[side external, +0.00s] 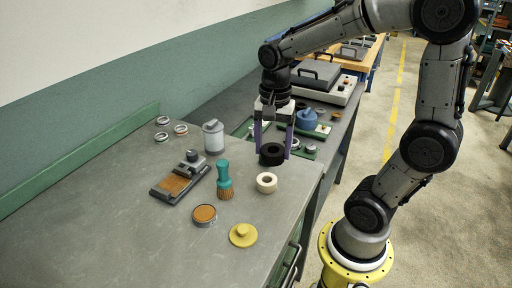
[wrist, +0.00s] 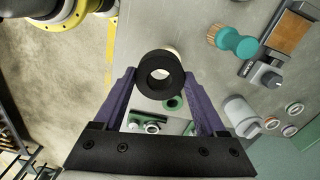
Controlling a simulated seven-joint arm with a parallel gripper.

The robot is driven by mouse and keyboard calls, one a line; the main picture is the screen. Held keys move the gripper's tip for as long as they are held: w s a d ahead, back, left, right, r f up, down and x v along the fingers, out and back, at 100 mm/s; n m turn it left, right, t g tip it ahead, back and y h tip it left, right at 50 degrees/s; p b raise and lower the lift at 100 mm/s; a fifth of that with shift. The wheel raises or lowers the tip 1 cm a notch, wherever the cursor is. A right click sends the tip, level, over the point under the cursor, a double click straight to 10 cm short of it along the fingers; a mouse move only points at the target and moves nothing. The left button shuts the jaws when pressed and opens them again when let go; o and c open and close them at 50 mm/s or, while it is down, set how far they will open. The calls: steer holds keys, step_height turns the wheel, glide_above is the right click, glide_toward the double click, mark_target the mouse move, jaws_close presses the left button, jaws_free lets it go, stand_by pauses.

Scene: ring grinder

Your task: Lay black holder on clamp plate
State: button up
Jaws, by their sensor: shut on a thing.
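The black holder (side external: 270,160), a thick black ring, sits between the two purple fingers of my gripper (side external: 272,153). In the wrist view, the black holder (wrist: 177,70) is gripped at the fingertips (wrist: 160,75), its hole facing the camera. My gripper is shut on it, low over the bench; any gap beneath it is hard to tell. A dark tool with a brown plate and a grey clamp block, likely the clamp plate (side external: 172,186), lies on the bench to the left. It shows in the wrist view (wrist: 291,32) at upper right.
A teal-handled brush (side external: 223,176), a grey canister (side external: 213,138) and a cream tape roll (side external: 266,183) stand near. An orange-topped tin (side external: 205,214) and a yellow knobbed lid (side external: 243,235) lie in front. Several small rings lie at the back left. The left bench is clear.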

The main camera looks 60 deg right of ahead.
steer(key=shift+s+a+r, duration=0.15)
steer(key=shift+s+r, duration=0.15)
steer(key=shift+s, duration=0.35)
steer(key=shift+s+a+r, duration=0.15)
steer(key=shift+s+r, duration=0.15)
steer(key=shift+s, duration=0.35)
steer(key=shift+w+r+m, duration=0.15)
steer(key=shift+r+m, duration=0.05)
steer(key=shift+m, duration=0.2)
steer(key=w+a+r+m, duration=0.2)
steer(key=w, duration=0.5)
steer(key=n, duration=0.2)
glide_toward(173, 184)
steer(key=shift+s+f, duration=0.5)
steer(key=shift+s, duration=0.25)
steer(key=shift+w+f, duration=0.55)
steer(key=shift+f, duration=0.1)
steer(key=shift+w+f, duration=0.15)
steer(key=shift+f, duration=1.55)
steer(key=shift+f, duration=0.2)
